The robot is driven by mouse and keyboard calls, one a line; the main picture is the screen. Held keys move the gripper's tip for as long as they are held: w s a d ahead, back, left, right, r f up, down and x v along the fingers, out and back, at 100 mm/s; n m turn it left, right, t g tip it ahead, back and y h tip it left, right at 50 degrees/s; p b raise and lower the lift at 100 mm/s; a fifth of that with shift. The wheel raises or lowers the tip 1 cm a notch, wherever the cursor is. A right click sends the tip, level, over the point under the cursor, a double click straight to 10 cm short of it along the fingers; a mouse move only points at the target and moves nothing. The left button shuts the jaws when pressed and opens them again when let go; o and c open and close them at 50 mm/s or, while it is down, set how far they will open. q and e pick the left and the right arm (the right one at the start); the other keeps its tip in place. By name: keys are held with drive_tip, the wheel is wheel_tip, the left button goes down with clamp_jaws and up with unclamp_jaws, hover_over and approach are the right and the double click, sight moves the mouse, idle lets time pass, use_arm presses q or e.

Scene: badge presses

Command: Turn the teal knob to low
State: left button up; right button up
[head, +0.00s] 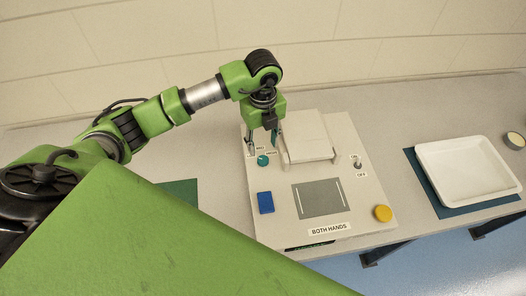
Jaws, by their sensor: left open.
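The teal knob (263,160) sits near the back left of the badge press panel (275,222), with small labels beside it that are too small to read surely. My left gripper (263,148) points down right over the knob, open, with its fingertips close above or around it; I cannot tell whether they touch. The knob's pointer direction is too small to make out. My right gripper is not in view.
The panel also bears a beige raised block (308,135), a toggle switch (357,164), a blue block (265,202), a grey plate (320,198) and a yellow button (383,213). A white tray (468,165) lies on a dark mat at right, near a round tin (514,141).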

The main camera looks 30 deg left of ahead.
use_arm(q)
wheel_tip(320, 180, up, 5)
drive_tip(key=shift+f, duration=0.1)
idle(0.7)
